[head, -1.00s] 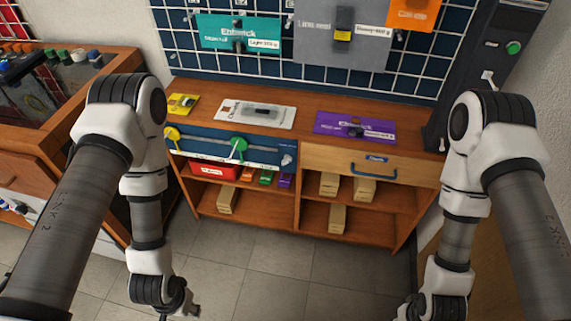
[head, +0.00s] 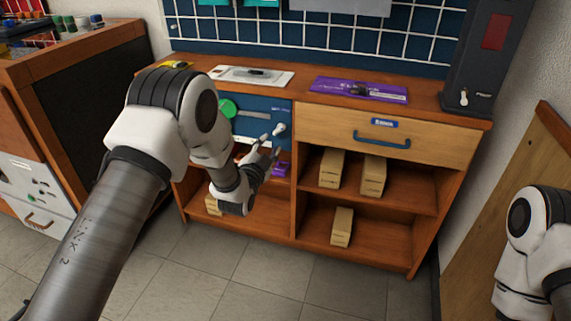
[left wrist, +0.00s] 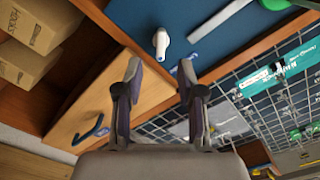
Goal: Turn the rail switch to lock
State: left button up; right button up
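The rail switch, a small white knob (head: 279,129), sits at the right end of the blue panel (head: 258,108) on the bench front. In the left wrist view the knob (left wrist: 161,42) stands just beyond my fingertips, with a small pale mark beside it. The panel also carries a pale rail (head: 252,114) and a green round handle (head: 227,108). My left gripper (head: 268,149) is open and empty, a little below the knob in the head view. In the left wrist view its fingers (left wrist: 160,70) are spread, apart from the knob. My right gripper is out of view.
A wooden drawer with a blue handle (head: 382,140) is right of the panel. Shelves below hold several cardboard boxes (head: 342,226). A purple board (head: 358,89) and a white board (head: 251,76) lie on the bench top. A dark column (head: 489,55) stands at right.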

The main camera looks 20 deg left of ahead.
aim_at(278, 132)
pick_arm(q)
jog(key=w+b, duration=0.2)
jog(key=w, duration=0.5)
jog(key=shift+d, duration=0.15)
jog(key=shift+w, duration=0.35)
jog(key=shift+r, duration=0.1)
grip_shut()
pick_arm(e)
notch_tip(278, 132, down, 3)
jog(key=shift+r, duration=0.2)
